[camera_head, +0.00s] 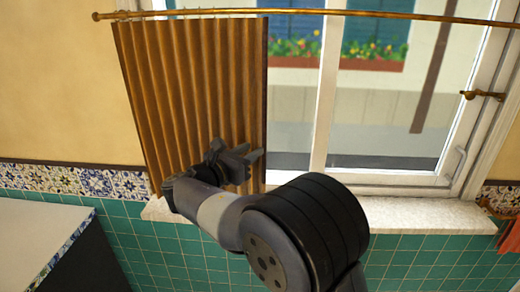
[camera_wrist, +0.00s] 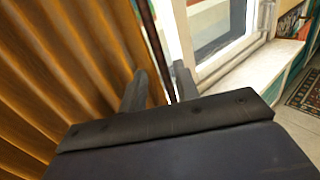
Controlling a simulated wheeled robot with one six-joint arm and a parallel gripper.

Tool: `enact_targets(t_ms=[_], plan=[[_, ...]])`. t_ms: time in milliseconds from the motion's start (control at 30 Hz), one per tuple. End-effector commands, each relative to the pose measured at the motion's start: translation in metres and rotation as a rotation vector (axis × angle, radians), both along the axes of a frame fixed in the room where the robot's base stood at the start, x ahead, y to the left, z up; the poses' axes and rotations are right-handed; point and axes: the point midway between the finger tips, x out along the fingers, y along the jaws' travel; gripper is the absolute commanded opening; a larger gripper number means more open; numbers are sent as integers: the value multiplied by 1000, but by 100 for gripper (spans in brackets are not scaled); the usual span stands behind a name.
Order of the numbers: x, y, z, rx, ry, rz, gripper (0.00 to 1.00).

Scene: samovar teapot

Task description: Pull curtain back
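The golden-brown pleated curtain (camera_head: 190,90) hangs from a brass rod (camera_head: 300,12) over the left part of the window. In the wrist view the curtain (camera_wrist: 60,70) fills the left side, and its dark right edge runs down between my fingers. My gripper (camera_head: 251,153) is at the lower right part of the curtain, close to its free edge. In the wrist view my gripper (camera_wrist: 160,78) has its fingers apart, one on each side of the curtain edge. I see no clear grip on the cloth. The contact at the fingertips is hard to make out.
The window (camera_head: 390,100) to the right of the curtain is uncovered, with a brass handle (camera_head: 482,95). A pale stone sill (camera_head: 410,212) runs below it, close under my arm. A white-topped counter (camera_head: 35,235) stands at the lower left. The wrist view shows a rug (camera_wrist: 303,90) at right.

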Motion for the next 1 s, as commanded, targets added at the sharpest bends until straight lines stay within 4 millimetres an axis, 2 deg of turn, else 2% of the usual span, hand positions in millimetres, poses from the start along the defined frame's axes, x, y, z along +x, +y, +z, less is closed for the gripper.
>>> enact_targets(t_ms=[100, 200, 400, 767, 1000], plan=[[-18, 13, -2, 1, -1, 4, 30], [-28, 19, -1, 0, 0, 2, 30], [-35, 23, 0, -1, 1, 0, 30], [-31, 20, 1, -1, 1, -2, 30], [-2, 0, 2, -2, 0, -5, 30]])
